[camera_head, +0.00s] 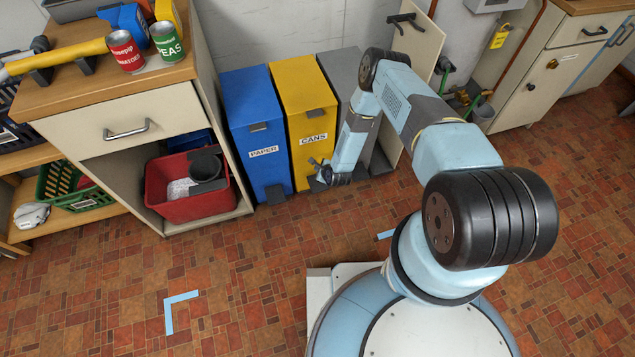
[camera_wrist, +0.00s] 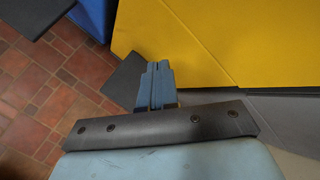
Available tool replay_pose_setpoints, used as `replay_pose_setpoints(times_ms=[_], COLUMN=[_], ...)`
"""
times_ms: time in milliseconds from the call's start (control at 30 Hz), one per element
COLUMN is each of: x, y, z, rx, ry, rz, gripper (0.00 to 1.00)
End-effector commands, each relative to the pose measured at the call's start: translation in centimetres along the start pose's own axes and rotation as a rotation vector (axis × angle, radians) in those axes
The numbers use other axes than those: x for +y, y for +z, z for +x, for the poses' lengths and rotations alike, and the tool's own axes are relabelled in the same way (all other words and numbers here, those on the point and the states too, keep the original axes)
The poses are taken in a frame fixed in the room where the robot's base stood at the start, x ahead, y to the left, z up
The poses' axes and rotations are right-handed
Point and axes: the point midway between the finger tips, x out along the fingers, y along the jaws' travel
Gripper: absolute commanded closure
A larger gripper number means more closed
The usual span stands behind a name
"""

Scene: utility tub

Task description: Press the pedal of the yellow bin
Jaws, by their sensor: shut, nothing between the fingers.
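The yellow bin (camera_head: 304,108), labelled CANS, stands between a blue bin and a grey one. Its lid looks closed, and its yellow front fills the upper right of the wrist view (camera_wrist: 225,45). Its dark pedal (camera_head: 317,186) shows low at the bin's front, partly hidden by my gripper. The pedal is also in the wrist view (camera_wrist: 124,82), just left of my fingers. My gripper (camera_head: 319,164) is shut and empty, low in front of the yellow bin. Its closed fingertips (camera_wrist: 157,68) point towards the bin. I cannot tell whether they touch the pedal.
The blue bin (camera_head: 250,125), labelled PAPER, stands close on the left with its own dark pedal (camera_head: 276,194). The grey bin (camera_head: 343,75) is on the right, partly behind my arm. A cabinet with an open door (camera_head: 413,60) stands beyond. The tiled floor (camera_head: 240,270) in front is mostly clear.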

Motion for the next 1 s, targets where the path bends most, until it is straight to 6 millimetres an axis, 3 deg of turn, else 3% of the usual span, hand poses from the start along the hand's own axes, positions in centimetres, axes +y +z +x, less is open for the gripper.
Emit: replay_pose_setpoints(times_ms=[700, 1000], x=[3.7, 4.5], y=[-3.5, -4.3], z=[5.0, 6.0], rx=[-0.001, -0.001], ry=[0.002, 0.001], rz=[-0.001, -0.002], gripper=[1.0, 1.0])
